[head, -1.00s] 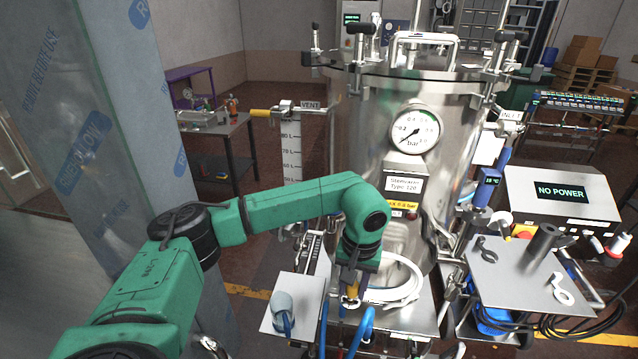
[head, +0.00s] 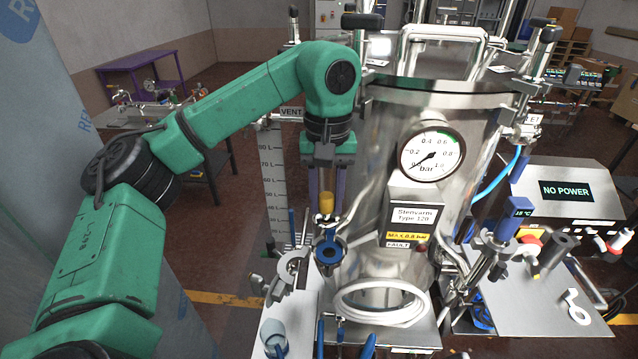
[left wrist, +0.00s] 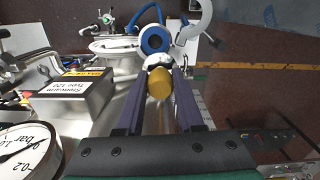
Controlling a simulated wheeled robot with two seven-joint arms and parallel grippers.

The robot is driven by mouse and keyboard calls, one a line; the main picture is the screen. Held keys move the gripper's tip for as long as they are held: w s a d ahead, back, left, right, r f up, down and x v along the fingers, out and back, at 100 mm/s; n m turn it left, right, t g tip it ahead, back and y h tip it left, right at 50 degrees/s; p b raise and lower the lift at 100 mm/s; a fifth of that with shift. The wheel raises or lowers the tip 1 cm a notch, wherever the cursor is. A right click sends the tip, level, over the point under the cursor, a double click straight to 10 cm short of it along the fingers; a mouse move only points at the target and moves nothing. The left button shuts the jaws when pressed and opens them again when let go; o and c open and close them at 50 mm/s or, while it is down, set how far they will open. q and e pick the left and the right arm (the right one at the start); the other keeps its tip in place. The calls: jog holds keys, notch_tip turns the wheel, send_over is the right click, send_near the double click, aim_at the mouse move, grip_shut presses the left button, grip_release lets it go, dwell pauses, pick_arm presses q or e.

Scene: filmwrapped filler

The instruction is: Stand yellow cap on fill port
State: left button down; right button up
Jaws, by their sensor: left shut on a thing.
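My left gripper (head: 326,192) points down in front of the steel vessel's left side. It is shut on the yellow cap (head: 327,203), which sits between the fingertips. In the left wrist view the cap (left wrist: 159,84) also shows between the two dark fingers. Just below the cap in the head view is a small metal fitting, with a blue ring with a dark opening (head: 329,251) under it; this looks like the fill port, but I cannot be sure. The ring also shows beyond the cap in the left wrist view (left wrist: 154,39). Whether cap and fitting touch is unclear. My right gripper is out of view.
The steel vessel (head: 385,130) with its gauge (head: 430,152) stands close on the right. An open metal clamp (head: 290,272) is left of the blue ring. A coiled white hose (head: 380,304) lies below. A grey-blue cup (head: 273,336) stands at the lower left.

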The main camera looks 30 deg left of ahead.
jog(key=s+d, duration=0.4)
pick_arm(q)
jog(key=shift+s+d+f+b, duration=0.8)
jog(key=shift+f, duration=0.05)
jog(key=shift+s+d+f, duration=0.1)
jog(key=shift+d+f, duration=0.05)
jog(key=shift+f, duration=0.1)
jog(key=shift+s+d+f+b, duration=0.15)
jog(key=shift+f+b, duration=0.05)
jog(key=shift+b, duration=0.25)
jog(key=shift+f, duration=0.5)
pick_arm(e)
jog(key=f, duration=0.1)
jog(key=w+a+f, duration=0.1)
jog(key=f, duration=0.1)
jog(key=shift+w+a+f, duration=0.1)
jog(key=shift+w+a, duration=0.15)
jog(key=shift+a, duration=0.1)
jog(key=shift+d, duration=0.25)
